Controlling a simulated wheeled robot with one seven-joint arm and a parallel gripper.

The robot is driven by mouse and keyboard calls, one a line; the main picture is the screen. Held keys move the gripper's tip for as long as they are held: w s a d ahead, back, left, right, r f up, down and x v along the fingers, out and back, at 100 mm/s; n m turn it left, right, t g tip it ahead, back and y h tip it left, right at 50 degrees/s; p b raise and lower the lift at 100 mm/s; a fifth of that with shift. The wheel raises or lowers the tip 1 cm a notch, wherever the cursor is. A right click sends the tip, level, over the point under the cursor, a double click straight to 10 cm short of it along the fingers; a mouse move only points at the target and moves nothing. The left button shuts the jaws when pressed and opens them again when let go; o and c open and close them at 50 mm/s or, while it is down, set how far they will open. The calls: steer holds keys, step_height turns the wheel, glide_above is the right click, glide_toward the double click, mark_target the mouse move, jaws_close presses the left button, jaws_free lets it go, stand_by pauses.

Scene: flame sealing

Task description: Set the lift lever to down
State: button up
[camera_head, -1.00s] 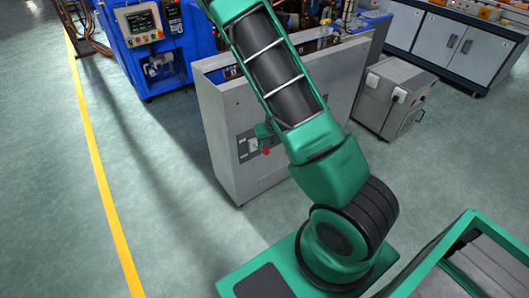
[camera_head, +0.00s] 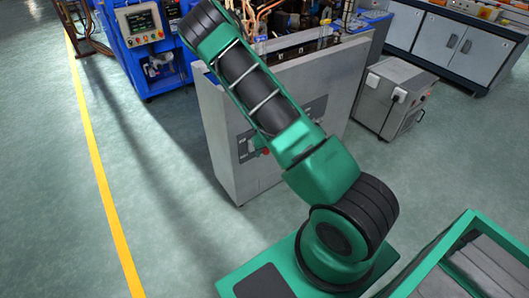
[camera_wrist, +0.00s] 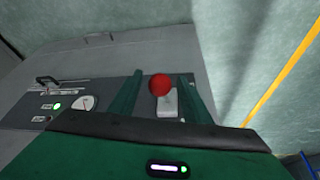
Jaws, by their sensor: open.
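The lift lever shows in the wrist view as a red ball knob (camera_wrist: 159,85) over a pale mount (camera_wrist: 167,104) on the dark control panel. My gripper (camera_wrist: 161,76) is open, with one green finger on each side of the knob. Gaps show between the knob and both fingers; depth and contact cannot be told. In the head view the red knob (camera_head: 265,151) is at the front panel of the grey cabinet (camera_head: 228,140), beside my arm. My arm largely hides the gripper there.
A blue machine (camera_head: 150,55) and a grey wheeled box (camera_head: 392,95) stand nearby. Floor left of the cabinet is clear.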

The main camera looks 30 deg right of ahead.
jaws_close()
